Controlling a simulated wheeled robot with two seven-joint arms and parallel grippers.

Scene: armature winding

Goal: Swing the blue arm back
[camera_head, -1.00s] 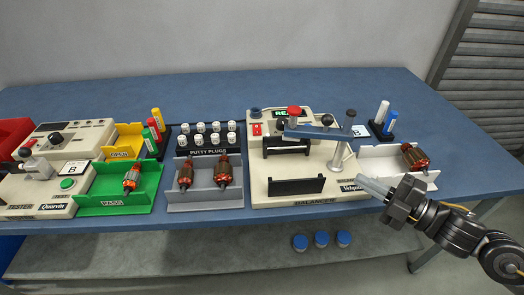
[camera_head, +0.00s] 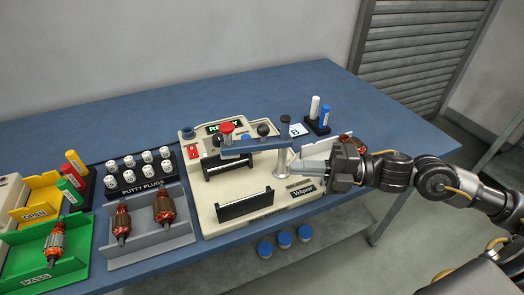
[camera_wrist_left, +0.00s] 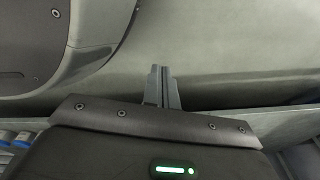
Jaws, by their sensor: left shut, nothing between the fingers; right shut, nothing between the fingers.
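The blue arm (camera_head: 256,146) reaches left from the metal post (camera_head: 282,160) on the right side of the beige balancer (camera_head: 228,214). It lies across the machine, above the rear black support (camera_head: 230,166). My right gripper (camera_head: 294,167) is shut and empty. Its fingertips are close to the post, below and right of the blue arm; I cannot tell whether they touch the post. My left gripper is outside the head view. In the left wrist view its fingers (camera_wrist_left: 161,88) are shut and empty, over bare grey floor.
A marker holder (camera_head: 318,124) with white and blue markers is at the back right. Grey (camera_head: 150,246) and green (camera_head: 25,268) trays with armatures lie left. An armature right of the balancer is mostly hidden by my gripper.

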